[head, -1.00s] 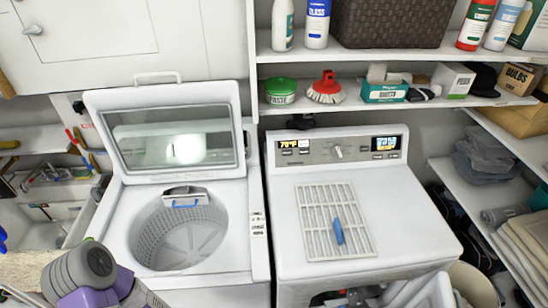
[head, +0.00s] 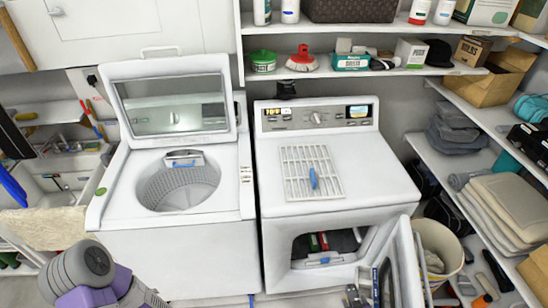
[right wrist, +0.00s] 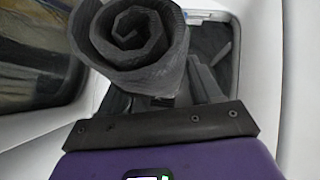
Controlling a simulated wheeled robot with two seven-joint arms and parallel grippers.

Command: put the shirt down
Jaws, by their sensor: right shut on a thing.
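A dark grey shirt (right wrist: 130,45), rolled into a spiral, shows large in the right wrist view. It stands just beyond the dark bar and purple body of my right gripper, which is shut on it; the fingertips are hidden. In the head view my right gripper (head: 356,297) shows small at the bottom edge, in front of the open dryer (head: 335,190) and beside its door. I cannot make out the shirt clearly there. My left arm shows at the bottom left, but its gripper is out of view.
The dryer door (head: 408,265) stands open on the right. A white rack (head: 300,160) lies on the dryer top. The washer (head: 180,250) has its lid up. Right shelves (head: 500,112) hold grey folded cloth (head: 455,130) and boards. A cream bin (head: 440,245) stands by the door.

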